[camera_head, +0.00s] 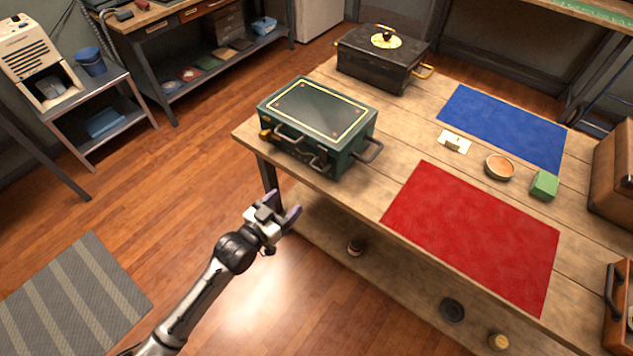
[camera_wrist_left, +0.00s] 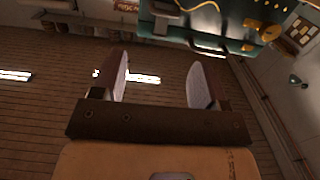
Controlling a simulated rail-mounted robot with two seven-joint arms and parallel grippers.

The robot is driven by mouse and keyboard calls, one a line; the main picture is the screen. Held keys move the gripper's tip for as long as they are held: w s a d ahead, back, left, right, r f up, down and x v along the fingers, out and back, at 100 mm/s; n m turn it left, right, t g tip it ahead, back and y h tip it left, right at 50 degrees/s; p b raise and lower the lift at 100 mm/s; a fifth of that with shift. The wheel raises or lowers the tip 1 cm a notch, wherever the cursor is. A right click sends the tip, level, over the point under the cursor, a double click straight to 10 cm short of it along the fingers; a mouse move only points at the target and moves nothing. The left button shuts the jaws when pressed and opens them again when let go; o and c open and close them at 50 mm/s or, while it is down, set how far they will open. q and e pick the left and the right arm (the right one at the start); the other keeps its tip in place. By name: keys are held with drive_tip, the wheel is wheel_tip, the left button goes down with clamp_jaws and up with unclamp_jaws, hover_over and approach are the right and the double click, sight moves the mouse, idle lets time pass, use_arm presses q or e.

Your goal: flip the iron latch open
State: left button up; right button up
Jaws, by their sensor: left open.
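A dark green case (camera_head: 340,145) with a yellow-lined lid stands shut at the near left corner of the wooden table (camera_head: 396,137). Its front carries dark metal fittings (camera_head: 319,161), and a handle sticks out at its right side. I cannot tell for sure which fitting is the iron latch or how it is set. My left gripper (camera_head: 285,206) is open and empty, in front of and below the case, apart from it. In the left wrist view the spread fingers (camera_wrist_left: 160,78) show below the case (camera_wrist_left: 208,20). My right gripper is not in view.
A black chest (camera_head: 372,65) with brass handles stands at the back. Red (camera_head: 474,235) and blue (camera_head: 505,125) mats, a cream plate with a switch (camera_head: 455,142), an orange bowl (camera_head: 499,167) and a green block (camera_head: 544,184) lie to the right.

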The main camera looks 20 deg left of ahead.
sight(316, 170)
use_arm(q)
drive_tip(key=shift+t, duration=0.3)
drive_tip(key=shift+a+f+b+x, duration=0.1)
drive_tip(key=shift+b+x, duration=1)
drive_tip(key=shift+x, duration=2.55)
drive_tip(key=shift+a+f+b+x, duration=0.15)
drive_tip(key=shift+b+x, duration=0.95)
drive_tip(key=shift+x, duration=2.5)
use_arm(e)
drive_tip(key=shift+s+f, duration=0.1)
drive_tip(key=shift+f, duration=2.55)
use_arm(q)
drive_tip(key=shift+w, duration=0.1)
drive_tip(key=shift+c, duration=0.3)
